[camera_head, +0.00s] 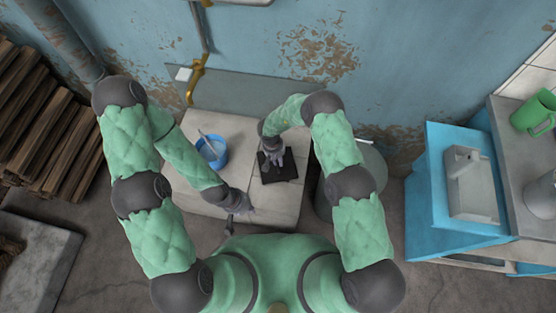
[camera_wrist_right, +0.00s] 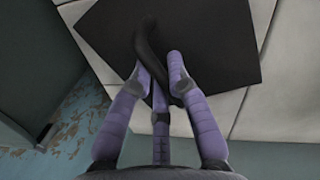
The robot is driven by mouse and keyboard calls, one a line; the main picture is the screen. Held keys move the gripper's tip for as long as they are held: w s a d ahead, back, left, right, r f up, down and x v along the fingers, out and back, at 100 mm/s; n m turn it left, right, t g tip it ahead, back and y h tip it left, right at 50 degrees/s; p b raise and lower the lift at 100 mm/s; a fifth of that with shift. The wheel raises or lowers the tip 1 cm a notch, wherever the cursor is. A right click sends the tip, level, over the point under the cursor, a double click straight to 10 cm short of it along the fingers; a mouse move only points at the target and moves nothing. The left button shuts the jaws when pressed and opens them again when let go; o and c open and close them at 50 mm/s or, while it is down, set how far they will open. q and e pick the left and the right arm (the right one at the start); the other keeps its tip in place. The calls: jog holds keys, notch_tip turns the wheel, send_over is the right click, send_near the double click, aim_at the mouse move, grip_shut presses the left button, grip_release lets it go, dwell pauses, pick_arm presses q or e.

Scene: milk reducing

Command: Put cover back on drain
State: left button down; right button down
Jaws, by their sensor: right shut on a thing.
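The drain cover is a flat, dark square plate (camera_head: 287,174) on the pale tiled block in the head view. In the right wrist view the plate (camera_wrist_right: 215,35) fills the upper middle, with a dark curved handle (camera_wrist_right: 152,42) on it. My right gripper (camera_head: 273,158) is over the plate, its fingers (camera_wrist_right: 163,75) shut around the handle. No drain opening shows; whether one lies under the plate is hidden. My left gripper (camera_head: 238,208) is at the front of the tiled block, left of the plate and apart from it; its fingers are too small to read.
A blue bucket (camera_head: 220,162) with a pale stick-like object in it stands on the tiled block (camera_head: 210,120), left of the plate. A grey bin (camera_head: 372,160) stands to the right, partly behind my right arm. A blue cabinet (camera_head: 428,190) is further right. Stacked wood (camera_head: 40,120) lies left.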

jog(key=shift+f+b, duration=0.35)
jog(key=shift+f, duration=0.2)
dwell(0.4)
jog(key=c, duration=1.1)
grip_release()
jog(key=shift+r, duration=0.1)
jog(key=r, duration=0.4)
jog(key=a+r, duration=0.1)
jog(key=r, duration=0.2)
jog(key=a+r, duration=0.1)
jog(key=r, duration=0.3)
jog(key=shift+w+r, duration=0.3)
jog(key=shift+w, duration=0.1)
